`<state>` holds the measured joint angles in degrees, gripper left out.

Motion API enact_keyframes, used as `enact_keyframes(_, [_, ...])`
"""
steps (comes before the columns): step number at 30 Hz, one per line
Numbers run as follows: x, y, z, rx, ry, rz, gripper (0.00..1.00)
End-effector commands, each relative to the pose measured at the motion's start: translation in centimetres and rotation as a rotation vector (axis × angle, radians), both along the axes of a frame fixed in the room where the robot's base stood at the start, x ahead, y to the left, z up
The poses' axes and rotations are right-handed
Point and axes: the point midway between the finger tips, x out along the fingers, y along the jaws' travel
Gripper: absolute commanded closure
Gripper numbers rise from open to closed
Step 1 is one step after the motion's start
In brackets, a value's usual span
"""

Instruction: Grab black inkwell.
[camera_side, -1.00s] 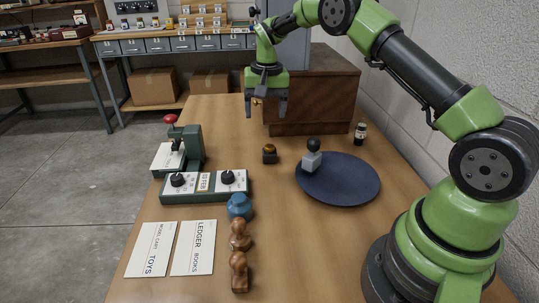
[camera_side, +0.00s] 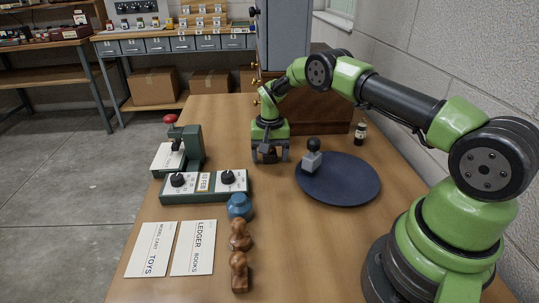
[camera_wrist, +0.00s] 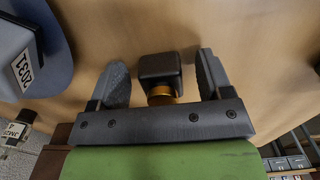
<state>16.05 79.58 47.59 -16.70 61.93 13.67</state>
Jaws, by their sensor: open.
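The black inkwell (camera_wrist: 160,67), a small dark block with a brass-coloured collar, sits on the wooden table. In the wrist view it lies between the two fingers of my gripper (camera_wrist: 162,62), with a gap on each side. In the side view my gripper (camera_side: 270,158) is lowered over the inkwell (camera_side: 269,156), its fingers pointing down on either side. The gripper is open and holds nothing. The inkwell is partly hidden by the gripper in the side view.
A dark blue round mat (camera_side: 345,188) bears a grey block stamp with a black knob (camera_side: 312,158) just right of my gripper. A labelled bottle (camera_side: 360,133) stands behind the mat. A green stamping device (camera_side: 192,147) stands left, with a blue pot (camera_side: 239,206) and wooden stamps (camera_side: 239,270) in front.

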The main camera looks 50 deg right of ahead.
Motion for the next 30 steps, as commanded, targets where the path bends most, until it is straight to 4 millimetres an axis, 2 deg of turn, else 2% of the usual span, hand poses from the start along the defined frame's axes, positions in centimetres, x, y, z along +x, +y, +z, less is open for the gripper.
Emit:
enact_keyframes(7, [0.0,0.0,-0.3,-0.001,-0.002,0.0,0.28])
enact_keyframes(8, [0.0,0.0,-0.3,-0.001,-0.002,0.0,0.3])
enact_keyframes(15, [0.0,0.0,-0.3,0.0,-0.001,0.0,0.83])
enact_keyframes(24, [0.1,0.0,0.1,-0.001,-0.004,0.0,0.83])
enact_keyframes(26, [0.1,0.0,0.7,-0.001,-0.004,0.0,0.83])
enact_keyframes(30, [0.2,0.0,3.4,-0.002,-0.007,-0.001,0.83])
